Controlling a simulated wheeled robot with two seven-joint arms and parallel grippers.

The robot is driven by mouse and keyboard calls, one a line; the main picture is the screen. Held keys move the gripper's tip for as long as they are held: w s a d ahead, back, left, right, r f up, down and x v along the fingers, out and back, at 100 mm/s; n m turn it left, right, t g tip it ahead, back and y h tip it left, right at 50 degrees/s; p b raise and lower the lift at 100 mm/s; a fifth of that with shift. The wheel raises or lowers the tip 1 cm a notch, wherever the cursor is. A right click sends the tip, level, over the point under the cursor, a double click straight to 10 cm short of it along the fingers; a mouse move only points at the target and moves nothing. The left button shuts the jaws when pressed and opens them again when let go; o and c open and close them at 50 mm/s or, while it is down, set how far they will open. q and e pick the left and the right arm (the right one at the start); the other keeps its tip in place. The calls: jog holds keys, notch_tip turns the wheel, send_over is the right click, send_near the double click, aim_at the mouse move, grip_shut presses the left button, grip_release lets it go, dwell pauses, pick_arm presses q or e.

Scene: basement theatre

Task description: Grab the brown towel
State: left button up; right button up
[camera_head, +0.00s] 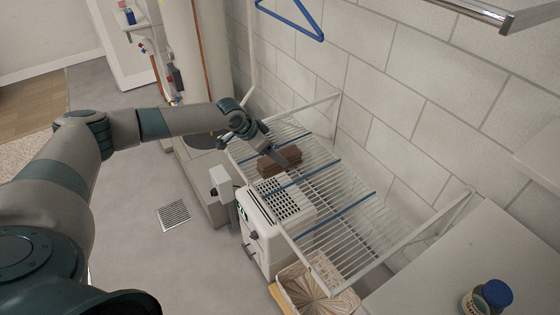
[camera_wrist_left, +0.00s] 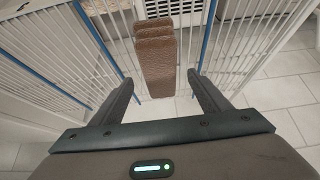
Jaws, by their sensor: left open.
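The brown towel (camera_head: 279,161) is a folded stack lying on a white wire drying rack (camera_head: 345,225) in the head view. In the left wrist view the towel (camera_wrist_left: 156,62) lies ahead, between the lines of my two fingers. My left gripper (camera_wrist_left: 164,82) is open, with its fingers apart on either side of the towel's near end. Nothing is held between them. In the head view my left gripper (camera_head: 268,150) is right beside the towel, at its upper left. Whether a finger touches the towel cannot be told. My right gripper is not in view.
A white appliance (camera_head: 268,235) stands below the rack. A block wall (camera_head: 400,110) runs behind the rack.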

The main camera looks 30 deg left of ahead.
pick_arm(q)
jog(key=shift+w+d+f+p, duration=0.25)
jog(key=shift+w+f+p, duration=0.05)
jog(key=shift+f+p, duration=0.3)
jog(key=p+x, duration=0.1)
jog(key=x, duration=0.2)
jog(key=shift+s, duration=0.1)
jog(key=shift+w+f, duration=0.2)
jog(key=shift+f, duration=0.25)
jog(key=c, duration=1.2)
